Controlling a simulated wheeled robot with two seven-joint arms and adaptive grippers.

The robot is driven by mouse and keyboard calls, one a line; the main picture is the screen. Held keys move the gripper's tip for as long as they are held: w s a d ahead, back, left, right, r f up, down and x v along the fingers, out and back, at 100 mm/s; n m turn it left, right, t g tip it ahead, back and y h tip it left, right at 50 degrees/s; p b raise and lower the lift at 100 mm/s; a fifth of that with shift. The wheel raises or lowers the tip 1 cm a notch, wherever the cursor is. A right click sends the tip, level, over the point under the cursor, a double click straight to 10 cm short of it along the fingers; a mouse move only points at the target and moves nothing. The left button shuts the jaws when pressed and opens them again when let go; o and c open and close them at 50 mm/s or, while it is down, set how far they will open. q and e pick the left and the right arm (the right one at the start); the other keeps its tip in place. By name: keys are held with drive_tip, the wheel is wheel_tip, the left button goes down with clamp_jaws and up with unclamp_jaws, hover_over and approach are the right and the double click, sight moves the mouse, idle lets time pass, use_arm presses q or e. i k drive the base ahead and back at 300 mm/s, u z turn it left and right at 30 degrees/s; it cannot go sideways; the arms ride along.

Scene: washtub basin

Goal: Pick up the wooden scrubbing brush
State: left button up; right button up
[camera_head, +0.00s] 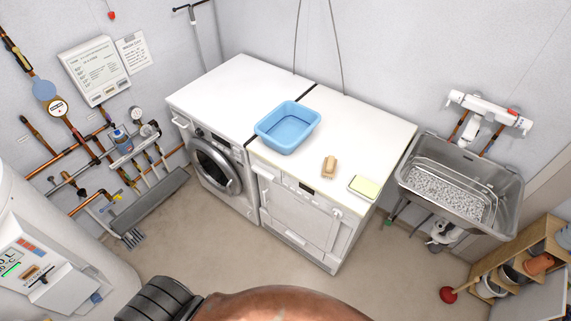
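A small tan-brown block, which looks like the wooden scrubbing brush (329,166), lies on the white top of the right-hand machine (375,140). It sits right of and nearer than the blue tub, a short way in from the top's front edge. It is too small for its bristles to be made out. Neither of my grippers shows in the head view, so I cannot see whether they are open or shut.
A light blue tub (287,128) stands across the seam between both machines. A steel sink (460,184) is at right. Pipes and a white boiler (50,235) are at left. The floor in front (220,240) is clear.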

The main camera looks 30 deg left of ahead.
sight(330, 170)
drive_tip(key=u, duration=0.9)
drive_tip(key=i, duration=0.35)
